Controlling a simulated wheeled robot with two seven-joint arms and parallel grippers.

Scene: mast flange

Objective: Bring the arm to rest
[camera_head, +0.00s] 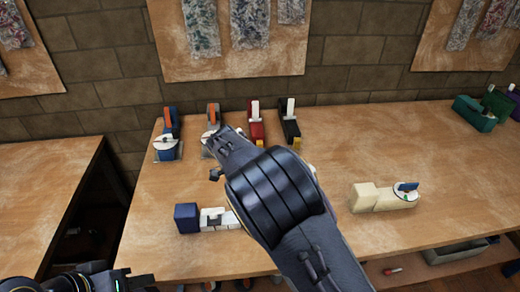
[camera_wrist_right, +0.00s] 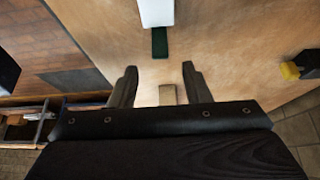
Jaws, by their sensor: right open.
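My right arm (camera_head: 290,210) reaches from the bottom right across the bench. Its dark links hide part of the bench top and the things behind them. In the right wrist view my right gripper (camera_wrist_right: 160,74) is open, its two fingers apart. A small beige block (camera_wrist_right: 168,94) shows in the gap between them; I cannot tell its distance, and no grip shows. My left gripper (camera_head: 140,280) is low at the left edge of the head view, partly cut off, in front of the bench; its jaw opening is unclear.
The wooden bench (camera_head: 380,140) holds a blue device (camera_head: 168,140), a red one (camera_head: 256,128), a black one (camera_head: 290,128), a blue block (camera_head: 187,218) beside white pieces (camera_head: 215,219), and a cream device (camera_head: 375,198). Green items (camera_head: 475,114) stand far right.

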